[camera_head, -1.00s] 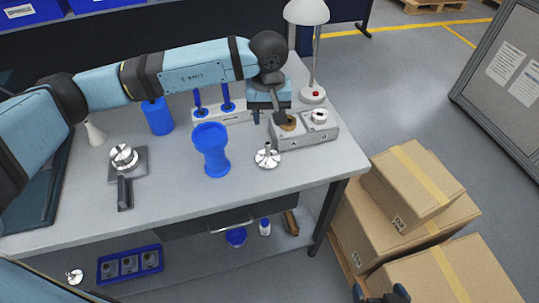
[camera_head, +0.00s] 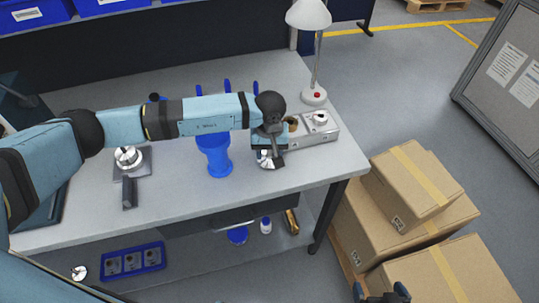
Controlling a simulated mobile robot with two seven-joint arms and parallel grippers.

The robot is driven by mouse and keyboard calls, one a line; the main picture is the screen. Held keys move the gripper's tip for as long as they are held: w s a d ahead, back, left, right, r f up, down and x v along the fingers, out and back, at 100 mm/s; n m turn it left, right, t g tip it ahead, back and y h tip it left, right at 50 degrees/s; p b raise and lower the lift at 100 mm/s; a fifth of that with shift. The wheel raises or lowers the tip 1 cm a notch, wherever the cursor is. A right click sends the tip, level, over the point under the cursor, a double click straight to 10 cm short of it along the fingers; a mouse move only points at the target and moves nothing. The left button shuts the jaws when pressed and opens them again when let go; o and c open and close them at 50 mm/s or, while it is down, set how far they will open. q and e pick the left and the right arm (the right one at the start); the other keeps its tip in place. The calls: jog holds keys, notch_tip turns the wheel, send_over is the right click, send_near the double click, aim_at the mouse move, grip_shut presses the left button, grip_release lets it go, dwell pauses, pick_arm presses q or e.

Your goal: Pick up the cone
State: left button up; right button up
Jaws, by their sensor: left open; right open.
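A shiny silver cone-like metal part (camera_head: 267,163) with a flared base sits on the grey table near its right side. It is partly hidden by my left gripper (camera_head: 270,157), which points down over it, open. I cannot tell whether the fingers are around the part or only above it. My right gripper (camera_head: 382,296) shows only in part at the bottom edge, open and empty, far from the part.
A blue waisted vessel (camera_head: 218,160) stands just left of my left gripper. A grey fixture block (camera_head: 318,133) and a lamp (camera_head: 315,95) stand behind it to the right. A weighing-type device (camera_head: 130,160) sits left. Cardboard boxes (camera_head: 415,190) stand beside the table.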

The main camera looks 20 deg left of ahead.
pick_arm(q)
jog(key=shift+f, duration=0.3)
grip_shut()
jog(key=shift+r, duration=0.2)
